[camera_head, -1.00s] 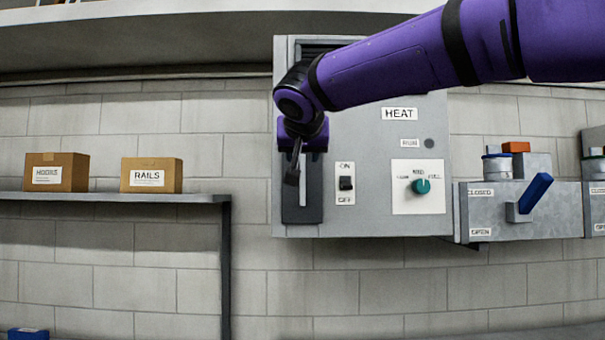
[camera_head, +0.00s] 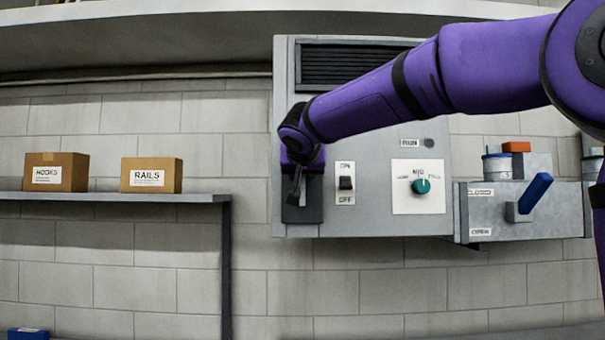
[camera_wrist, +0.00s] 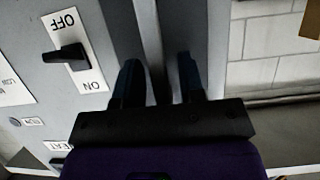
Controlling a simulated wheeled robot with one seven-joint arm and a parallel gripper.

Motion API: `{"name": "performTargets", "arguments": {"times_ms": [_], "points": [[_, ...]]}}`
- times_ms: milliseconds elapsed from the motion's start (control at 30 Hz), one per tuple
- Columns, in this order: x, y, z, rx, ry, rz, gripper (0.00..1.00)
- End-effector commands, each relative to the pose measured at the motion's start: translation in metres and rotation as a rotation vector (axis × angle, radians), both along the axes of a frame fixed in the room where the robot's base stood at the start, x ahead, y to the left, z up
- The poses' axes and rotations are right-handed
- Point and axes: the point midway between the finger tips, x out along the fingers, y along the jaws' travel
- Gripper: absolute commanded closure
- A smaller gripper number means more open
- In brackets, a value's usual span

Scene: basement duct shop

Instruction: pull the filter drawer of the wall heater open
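The grey wall heater (camera_head: 375,220) hangs on the block wall. A dark upright drawer front (camera_head: 301,214) sits at its lower left, with no visible gap from the housing. My gripper (camera_head: 297,196) is in front of this drawer front and hides most of it, including the handle. In the wrist view a pale, narrow upright bar (camera_wrist: 148,32), which looks like the drawer's handle, runs toward the space between my fingers. My gripper's fingers (camera_wrist: 160,75) are apart there. Contact with the bar cannot be made out.
Right of the drawer are an ON/OFF switch (camera_head: 346,183) and a teal knob (camera_head: 421,186). A grey box with a blue lever (camera_head: 535,193) is further right. A shelf (camera_head: 110,197) with two cartons stands left. The wall below the heater is clear.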

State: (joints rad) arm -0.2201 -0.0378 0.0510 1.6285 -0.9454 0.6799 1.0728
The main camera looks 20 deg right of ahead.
Motion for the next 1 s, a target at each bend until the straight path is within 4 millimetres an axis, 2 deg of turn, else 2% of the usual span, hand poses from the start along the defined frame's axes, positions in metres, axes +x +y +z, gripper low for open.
{"name": "performTargets", "arguments": {"times_ms": [33,133,167,367,567,767,1000], "points": [[0.000,0.000,0.000,0.000,0.000,0.000,0.76],[0.000,0.000,0.000,0.000,0.000,0.000,0.99],[0.000,0.000,0.000,0.000,0.000,0.000,1.00],[-0.001,0.000,0.000,0.000,0.000,0.000,1.00],[-0.009,0.003,0.001,0.000,-0.001,0.001,1.00],[-0.033,0.011,0.000,0.000,0.000,0.001,1.00],[-0.075,0.024,0.001,0.000,-0.002,0.001,1.00]]}}
